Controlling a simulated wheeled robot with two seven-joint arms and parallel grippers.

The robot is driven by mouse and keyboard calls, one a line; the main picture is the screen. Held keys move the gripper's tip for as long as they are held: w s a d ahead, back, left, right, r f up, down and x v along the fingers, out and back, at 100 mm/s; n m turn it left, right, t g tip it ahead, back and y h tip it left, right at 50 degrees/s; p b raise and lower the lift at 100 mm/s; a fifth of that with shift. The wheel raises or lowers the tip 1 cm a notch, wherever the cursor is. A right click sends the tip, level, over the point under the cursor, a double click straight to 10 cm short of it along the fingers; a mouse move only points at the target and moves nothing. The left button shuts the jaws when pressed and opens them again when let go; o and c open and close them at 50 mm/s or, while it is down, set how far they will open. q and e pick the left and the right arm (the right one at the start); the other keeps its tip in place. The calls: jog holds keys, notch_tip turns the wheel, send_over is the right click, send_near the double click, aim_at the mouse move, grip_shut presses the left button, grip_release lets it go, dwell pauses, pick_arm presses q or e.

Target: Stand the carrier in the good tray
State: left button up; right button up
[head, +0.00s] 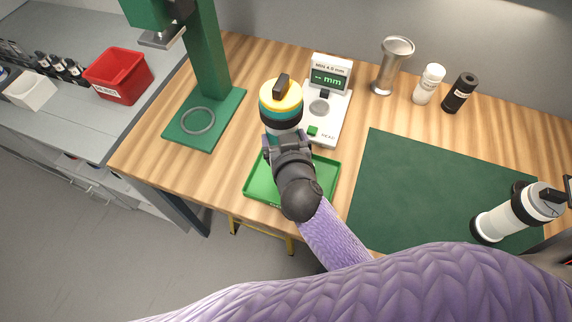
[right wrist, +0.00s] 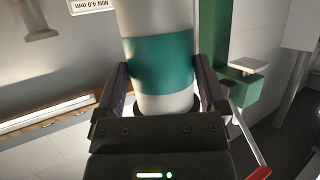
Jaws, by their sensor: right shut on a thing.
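The carrier (head: 281,98) is a white cylinder with a teal band and a yellow top with a dark latch. It looks roughly upright. My right gripper (head: 286,142) is shut around its lower part; in the right wrist view the fingers (right wrist: 162,85) flank the white and teal body (right wrist: 160,60). The green tray (head: 262,192) lies on the wooden bench beneath my right gripper and forearm, which hide its middle. The carrier's lower end is hidden, so I cannot tell its height above the bench. My left gripper is not in view.
A gauge with a display (head: 329,75) stands just right of the carrier, and a green press stand (head: 206,70) left. A dark green mat (head: 420,185) holds a white cylinder (head: 510,213). A metal cup (head: 391,65) and two bottles stand behind. A red bin (head: 118,78) sits on the side counter.

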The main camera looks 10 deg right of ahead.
notch_tip(320, 180, down, 10)
jog(key=b, duration=0.5)
jog(key=shift+s+a+f, duration=0.1)
jog(key=o, duration=1.1)
jog(key=shift+o, duration=0.2)
